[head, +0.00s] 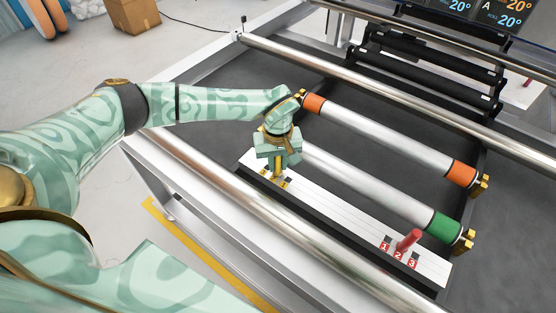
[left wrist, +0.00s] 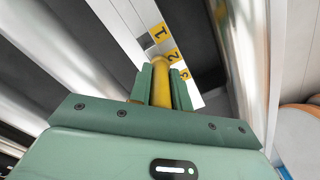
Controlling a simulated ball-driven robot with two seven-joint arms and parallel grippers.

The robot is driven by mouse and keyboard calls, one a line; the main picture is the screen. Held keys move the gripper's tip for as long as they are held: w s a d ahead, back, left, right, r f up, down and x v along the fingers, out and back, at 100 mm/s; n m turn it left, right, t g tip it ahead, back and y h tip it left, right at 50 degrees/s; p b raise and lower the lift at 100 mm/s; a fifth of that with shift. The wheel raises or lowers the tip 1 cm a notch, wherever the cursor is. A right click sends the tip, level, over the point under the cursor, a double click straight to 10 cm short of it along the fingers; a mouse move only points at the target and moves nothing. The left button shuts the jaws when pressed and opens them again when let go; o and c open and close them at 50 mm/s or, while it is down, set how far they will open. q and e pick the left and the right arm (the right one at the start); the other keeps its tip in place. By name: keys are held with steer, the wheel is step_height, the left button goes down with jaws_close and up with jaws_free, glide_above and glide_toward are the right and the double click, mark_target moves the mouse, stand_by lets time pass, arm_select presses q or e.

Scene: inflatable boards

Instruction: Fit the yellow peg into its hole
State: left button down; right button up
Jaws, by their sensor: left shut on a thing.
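My left gripper (head: 278,168) is shut on the yellow peg (left wrist: 161,78), over the left end of a long white board (head: 335,212). In the left wrist view the fingers (left wrist: 160,86) clasp the peg from both sides. The peg's far end is near the yellow tags 1, 2 and 3 (left wrist: 172,58). A dark square hole (left wrist: 148,43) shows beside tag 1. I cannot tell whether the peg's end is in a hole or above it. My right gripper is not in view.
A red peg (head: 408,241) stands at the board's right end by red number tags (head: 398,254). Two grey rollers, with orange ends (head: 313,104) and a green end (head: 443,226), lie behind. A shiny metal rail (head: 260,220) runs in front.

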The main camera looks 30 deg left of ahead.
arm_select(q)
steer(key=shift+f, duration=0.15)
steer(key=c, duration=1.2)
jaws_free()
step_height(320, 180, up, 16)
steer(key=p, duration=0.3)
steer(key=shift+r+p, duration=0.2)
steer(key=shift+p, duration=0.1)
